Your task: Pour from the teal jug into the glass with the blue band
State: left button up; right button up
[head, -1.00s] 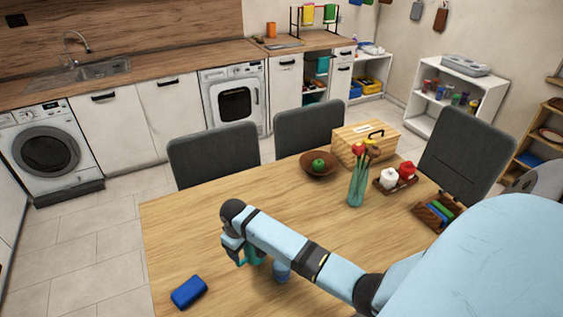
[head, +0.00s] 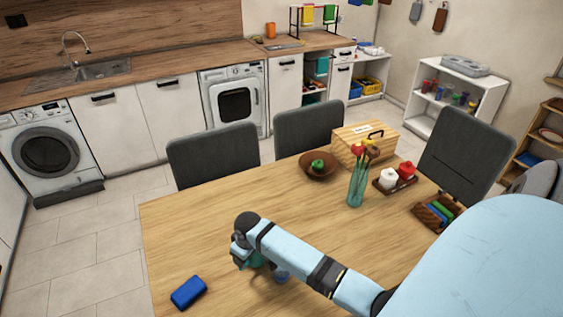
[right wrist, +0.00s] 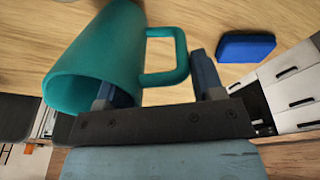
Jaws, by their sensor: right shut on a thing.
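The teal jug (right wrist: 95,55) fills the upper left of the right wrist view, its handle to the right and its mouth toward the lower left. In the head view only a small teal part of the jug (head: 256,261) shows beside my wrist. My right gripper (right wrist: 160,85) is shut on the jug by its handle side; in the head view the gripper (head: 243,258) is above the table's front part. A small blue patch, likely the glass with the blue band (head: 282,277), shows just right of the jug, mostly hidden by my arm. My left gripper is not in view.
A blue block (head: 188,292) lies at the table's front left. The table's left middle is clear.

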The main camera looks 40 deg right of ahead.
jog(key=shift+s+d+r+t+y, duration=0.15)
jog(key=shift+s+r+t, duration=0.35)
jog(key=shift+s+t, duration=0.3)
jog(key=shift+s+d+r+t+y, duration=0.15)
jog(key=shift+s+r+t, duration=0.4)
jog(key=shift+t, duration=0.3)
jog(key=shift+s+d+r+t+y, duration=0.15)
jog(key=shift+s+r+t, duration=0.3)
jog(key=shift+s+t, duration=0.35)
jog(key=shift+s+d+r+t, duration=0.1)
jog(key=shift+r+t, duration=0.2)
jog(key=shift+t, duration=0.05)
jog(key=shift+s+f+t+y, duration=0.25)
jog(key=shift+s+f+t, duration=0.15)
jog(key=shift+t, duration=0.3)
dwell(0.5)
jog(key=shift+s+d+f+t, duration=0.1)
jog(key=shift+f+t, duration=0.35)
jog(key=shift+t, duration=0.35)
dwell(1.7)
jog(key=shift+t, duration=0.3)
dwell(1.1)
